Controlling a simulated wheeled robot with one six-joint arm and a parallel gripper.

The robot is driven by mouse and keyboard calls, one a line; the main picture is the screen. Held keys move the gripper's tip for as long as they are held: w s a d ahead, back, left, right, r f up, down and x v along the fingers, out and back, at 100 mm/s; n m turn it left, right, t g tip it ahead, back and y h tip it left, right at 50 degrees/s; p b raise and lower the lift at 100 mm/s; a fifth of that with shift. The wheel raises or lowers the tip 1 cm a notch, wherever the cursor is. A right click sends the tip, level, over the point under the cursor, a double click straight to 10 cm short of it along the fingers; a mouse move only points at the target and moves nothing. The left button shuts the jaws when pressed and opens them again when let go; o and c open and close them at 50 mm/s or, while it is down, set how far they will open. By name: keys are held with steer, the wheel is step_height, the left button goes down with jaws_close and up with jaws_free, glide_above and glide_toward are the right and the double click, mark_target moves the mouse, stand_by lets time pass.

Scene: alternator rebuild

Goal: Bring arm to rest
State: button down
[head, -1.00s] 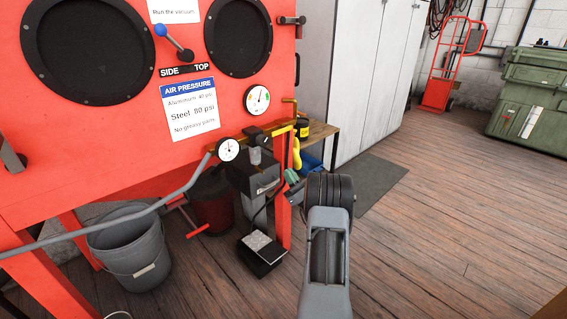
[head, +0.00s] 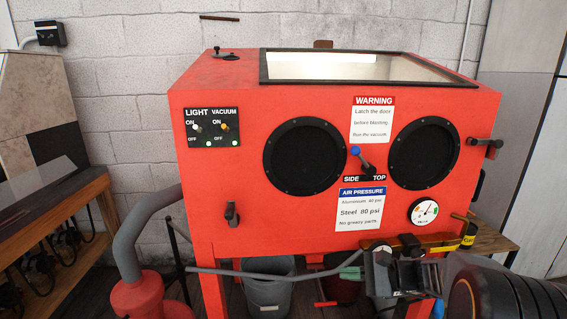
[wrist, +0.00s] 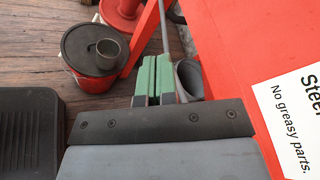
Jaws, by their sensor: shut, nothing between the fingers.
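My gripper (head: 350,272) shows at the lower right of the head view, in front of the lower front of the red blasting cabinet (head: 250,215). Its green fingers point left, and my dark arm fills the lower right corner. In the wrist view the green fingers (wrist: 153,72) lie side by side, shut with nothing between them. The cabinet's red front and the air pressure card (wrist: 296,110) are close on the right there. Part of the cabinet's underside is hidden behind my arm.
A grey bucket (head: 267,290) stands under the cabinet. A grey bar (head: 270,274) runs across below the cabinet front. A grey hose (head: 130,235) and a wooden bench (head: 85,240) are on the left. The wrist view shows a red lidded container (wrist: 92,75) on the floor.

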steer(key=s+a+r+n+g+h+p, duration=0.45)
steer(key=s+r+n+p, duration=0.2)
steer(key=s, duration=0.25)
steer(key=s+d+r+n+t+h+p, duration=0.3)
steer(key=s+d+r+n+h+p, duration=0.2)
steer(key=s+r+n+h+p, duration=0.1)
step_height(320, 180, up, 4)
steer(key=n+h+p, duration=0.1)
steer(key=h+p, duration=0.1)
steer(key=h, duration=0.2)
steer(key=shift+f+n+p, duration=0.2)
steer(key=shift+n+p, duration=0.15)
steer(key=shift+p, duration=0.05)
steer(key=shift+a+t, duration=0.1)
steer(key=shift+t, duration=0.15)
